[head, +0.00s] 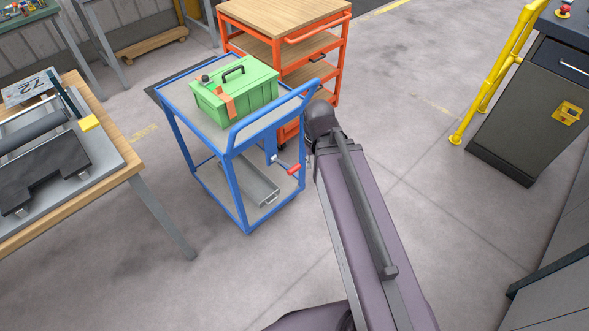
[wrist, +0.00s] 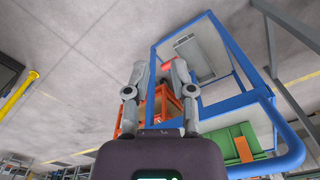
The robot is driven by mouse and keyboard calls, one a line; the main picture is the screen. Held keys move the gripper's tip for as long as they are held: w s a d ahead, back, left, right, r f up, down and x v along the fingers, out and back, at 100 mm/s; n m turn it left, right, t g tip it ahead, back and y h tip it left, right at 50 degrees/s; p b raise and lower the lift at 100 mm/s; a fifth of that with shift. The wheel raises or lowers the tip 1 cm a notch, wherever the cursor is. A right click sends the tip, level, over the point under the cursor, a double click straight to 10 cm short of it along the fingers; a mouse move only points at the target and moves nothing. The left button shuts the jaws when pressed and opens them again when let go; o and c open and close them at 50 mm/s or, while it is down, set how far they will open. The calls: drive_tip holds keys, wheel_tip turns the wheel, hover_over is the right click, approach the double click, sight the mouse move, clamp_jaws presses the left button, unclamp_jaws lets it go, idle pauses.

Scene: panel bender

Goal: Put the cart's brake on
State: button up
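The blue cart (head: 236,190) stands in the middle of the head view, left of my arm. A red-gripped lever (head: 287,166), which looks like its brake, sticks out from its near right side. In the wrist view the cart (wrist: 262,98) appears turned over, and the red grip (wrist: 167,66) shows in the gap between my fingertips, close to the right finger. My gripper (wrist: 160,68) is open, with nothing clasped. I cannot tell whether it touches the lever. In the head view my arm hides most of the gripper.
A green toolbox (head: 236,92) sits on the cart's top, and a grey tray (head: 252,182) lies on its lower shelf. An orange cart (head: 338,62) stands close behind. A wooden workbench (head: 130,160) is at left; a grey cabinet (head: 533,105) and yellow rail (head: 490,85) are at right.

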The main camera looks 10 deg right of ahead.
drive_tip(key=shift+w+f, duration=0.25)
drive_tip(key=shift+w, duration=0.1)
clamp_jaws()
drive_tip(key=n+t+y+b, duration=0.1)
drive_tip(key=n+t+b, duration=0.1)
drive_tip(key=n+b, duration=0.7)
hover_over(291, 167)
drive_tip(key=b, duration=0.2)
wheel_tip(291, 167, down, 10)
drive_tip(key=m, duration=0.2)
drive_tip(key=shift+s+d+r+p, duration=0.15)
drive_tip(key=shift+s+p, duration=0.1)
drive_tip(key=shift+p, duration=0.05)
drive_tip(key=f+b, duration=0.3)
drive_tip(key=w+f+b, duration=0.1)
drive_tip(key=f+b, duration=0.2)
drive_tip(key=a+f+b, duration=0.1)
drive_tip(key=f+b, duration=0.3)
drive_tip(key=shift+w+a+f, duration=0.1)
drive_tip(key=shift+w, duration=0.3)
drive_tip(key=shift+s+d+f+b, duration=0.3)
drive_tip(key=shift+s+f+b, duration=0.2)
drive_tip(key=shift+f+b, duration=0.3)
drive_tip(key=shift+s+d+f+b, duration=0.3)
drive_tip(key=shift+s+f+b, duration=0.15)
drive_tip(key=shift+f+b, duration=0.3)
drive_tip(key=shift+s+f, duration=0.1)
